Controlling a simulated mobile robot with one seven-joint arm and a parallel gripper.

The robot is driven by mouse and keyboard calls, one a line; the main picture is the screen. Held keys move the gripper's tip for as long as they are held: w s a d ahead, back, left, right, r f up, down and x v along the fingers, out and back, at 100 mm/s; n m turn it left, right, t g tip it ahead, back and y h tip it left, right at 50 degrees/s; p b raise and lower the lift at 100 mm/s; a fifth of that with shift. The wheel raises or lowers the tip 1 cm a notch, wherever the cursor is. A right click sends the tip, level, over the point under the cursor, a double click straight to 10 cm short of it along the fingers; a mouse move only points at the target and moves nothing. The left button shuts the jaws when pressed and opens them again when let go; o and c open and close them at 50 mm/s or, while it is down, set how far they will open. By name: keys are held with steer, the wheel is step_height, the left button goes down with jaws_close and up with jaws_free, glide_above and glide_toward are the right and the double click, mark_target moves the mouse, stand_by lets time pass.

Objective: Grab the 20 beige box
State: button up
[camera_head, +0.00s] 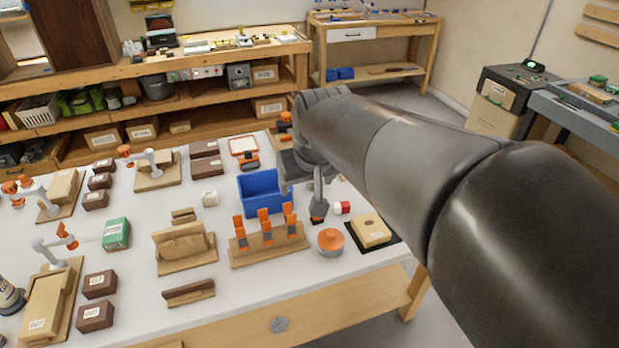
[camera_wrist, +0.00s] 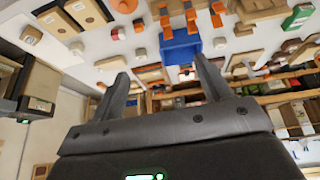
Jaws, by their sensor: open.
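Several beige boxes are in view, but I cannot read a 20 on any of them. One beige box (camera_head: 370,230) with a round mark on top sits on a black mat at the right of the white table. Another beige box (camera_head: 45,308) with a label sits on a wooden board at the front left. My gripper (camera_head: 318,198) is over the table beside the blue bin, partly hidden by my arm. In the wrist view my gripper (camera_wrist: 162,75) is open, with nothing seen between its fingers.
The blue bin (camera_head: 262,194) stands behind a wooden stand with orange-handled tools (camera_head: 270,245). An orange round thing (camera_head: 330,241) and a red-and-white piece (camera_head: 342,208) are near the black mat. Brown boxes (camera_head: 100,284), a green box (camera_head: 116,234) and small orange-and-white arms (camera_head: 55,241) crowd the left.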

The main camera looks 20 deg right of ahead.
steer(key=w+d+f, duration=0.4)
steer(key=w, duration=0.6)
steer(key=w+d+f, duration=0.3)
steer(key=w+f, duration=0.1)
steer(key=w, duration=0.6)
steer(key=shift+m+g, duration=0.4)
steer(key=shift+g, duration=0.1)
steer(key=w+d+f, duration=0.2)
steer(key=w+f, duration=0.2)
steer(key=f, duration=0.2)
steer(key=w+d+f, duration=0.3)
steer(key=w+f, duration=0.1)
steer(key=f, duration=0.2)
steer(key=w+d+f, duration=0.3)
steer(key=w+f, duration=0.2)
steer(key=f, duration=0.1)
steer(key=shift+f, duration=0.2)
steer(key=shift+x, duration=3.05)
steer(key=shift+s+a, duration=0.15)
steer(key=shift+s, duration=0.05)
steer(key=c, duration=1.1)
